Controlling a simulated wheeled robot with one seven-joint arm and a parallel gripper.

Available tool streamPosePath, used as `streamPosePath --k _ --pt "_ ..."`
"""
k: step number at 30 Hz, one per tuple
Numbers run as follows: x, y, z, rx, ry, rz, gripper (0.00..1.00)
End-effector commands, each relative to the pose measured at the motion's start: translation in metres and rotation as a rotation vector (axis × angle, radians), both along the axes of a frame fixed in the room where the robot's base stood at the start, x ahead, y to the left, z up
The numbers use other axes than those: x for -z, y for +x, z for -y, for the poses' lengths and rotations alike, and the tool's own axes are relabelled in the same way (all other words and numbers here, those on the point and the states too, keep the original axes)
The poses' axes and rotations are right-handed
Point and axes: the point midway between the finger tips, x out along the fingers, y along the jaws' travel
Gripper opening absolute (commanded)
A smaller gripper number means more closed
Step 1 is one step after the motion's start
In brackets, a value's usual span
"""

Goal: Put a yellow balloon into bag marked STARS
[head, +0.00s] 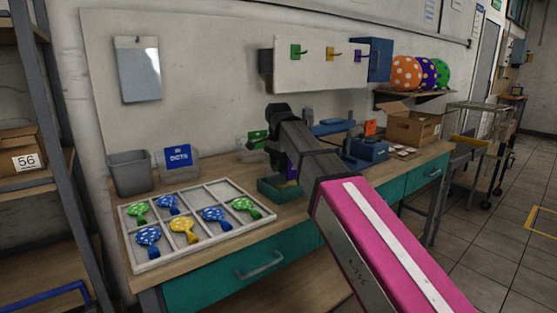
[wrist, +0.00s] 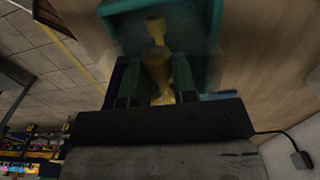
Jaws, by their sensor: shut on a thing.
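My gripper (wrist: 157,80) is shut on a yellow balloon (wrist: 155,55), which hangs between the fingers and looks blurred. A teal open box (wrist: 208,35) lies just beyond the balloon in the wrist view. In the head view my arm reaches over the bench, and my fingers and the held balloon cannot be made out. A clear bag with a green label (head: 257,140) stands at the back of the bench, partly behind my arm; its lettering is not readable. Another clear bag with a blue label (head: 178,158) stands farther left. A yellow dotted balloon (head: 184,228) lies in the tray.
A white divided tray (head: 150,267) holds several green, blue and yellow balloons. A grey bin (head: 129,172) stands behind it. A teal open box (head: 279,190) sits below my wrist. A blue device (head: 368,149) and a cardboard box (head: 412,126) stand to the right.

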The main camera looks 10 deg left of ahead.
Motion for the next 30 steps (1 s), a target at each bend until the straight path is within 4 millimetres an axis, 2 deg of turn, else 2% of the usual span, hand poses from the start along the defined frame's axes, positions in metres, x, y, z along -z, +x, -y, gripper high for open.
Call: streamPosePath --k 1,6,14,15,18,26,30 --pt "0.007 -0.001 0.0 -0.001 0.003 0.0 0.13" --pt "0.014 -0.001 0.0 -0.002 0.005 -0.001 0.13" --pt "0.014 -0.002 0.001 -0.001 0.004 0.0 0.13" --pt "0.014 -0.002 0.0 -0.001 0.004 0.0 0.29" --pt "0.013 -0.001 0.0 -0.001 0.003 -0.001 0.56" --pt "0.012 -0.001 0.0 -0.001 0.003 0.0 0.56" --pt "0.004 0.0 0.0 -0.001 0.004 0.0 0.56"
